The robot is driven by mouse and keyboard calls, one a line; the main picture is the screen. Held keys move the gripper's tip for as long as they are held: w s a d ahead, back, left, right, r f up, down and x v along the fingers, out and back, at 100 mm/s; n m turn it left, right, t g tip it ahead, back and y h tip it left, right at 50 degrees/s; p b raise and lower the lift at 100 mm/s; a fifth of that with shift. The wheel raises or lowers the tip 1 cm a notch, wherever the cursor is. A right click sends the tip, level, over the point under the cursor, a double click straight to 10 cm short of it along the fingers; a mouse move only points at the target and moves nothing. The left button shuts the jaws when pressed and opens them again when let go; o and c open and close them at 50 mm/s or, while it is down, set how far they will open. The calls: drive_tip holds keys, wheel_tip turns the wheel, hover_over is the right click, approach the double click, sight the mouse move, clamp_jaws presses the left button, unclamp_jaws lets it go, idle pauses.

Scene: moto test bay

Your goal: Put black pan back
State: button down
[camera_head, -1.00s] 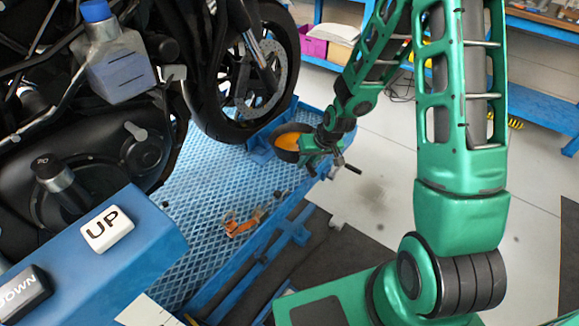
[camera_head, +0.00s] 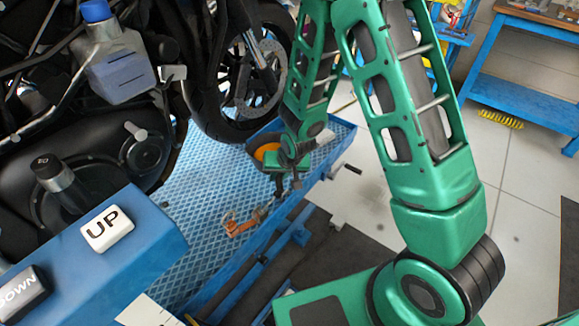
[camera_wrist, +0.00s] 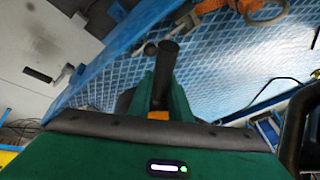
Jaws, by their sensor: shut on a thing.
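The black pan (camera_head: 265,152), with orange inside, is by the bike's front wheel, over the blue lift platform (camera_head: 200,215). My gripper (camera_head: 283,180) is at the pan's near side and is shut on it. In the wrist view a dark handle (camera_wrist: 165,72) sticks out between the fingers of my gripper (camera_wrist: 160,92). A bit of orange shows just below it; my gripper body hides most of the pan there. I cannot tell whether the pan touches the platform.
The motorcycle wheel (camera_head: 235,75) stands close behind the pan. An orange strap or clamp (camera_head: 243,223) lies on the platform. A blue bench (camera_head: 525,75) stands at the back right. Grey floor (camera_head: 400,190) is open right of the platform.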

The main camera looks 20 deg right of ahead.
drive_tip(key=w+d+f, duration=0.2)
drive_tip(key=d, duration=0.1)
drive_tip(key=w+d+f, duration=0.2)
drive_tip(key=d, duration=0.1)
drive_tip(key=w+d+f, duration=0.3)
drive_tip(key=shift+f, duration=2)
drive_tip(key=c, duration=1.9)
unclamp_jaws()
drive_tip(key=shift+s, duration=0.1)
drive_tip(key=shift+r, duration=0.1)
drive_tip(key=v, duration=1.2)
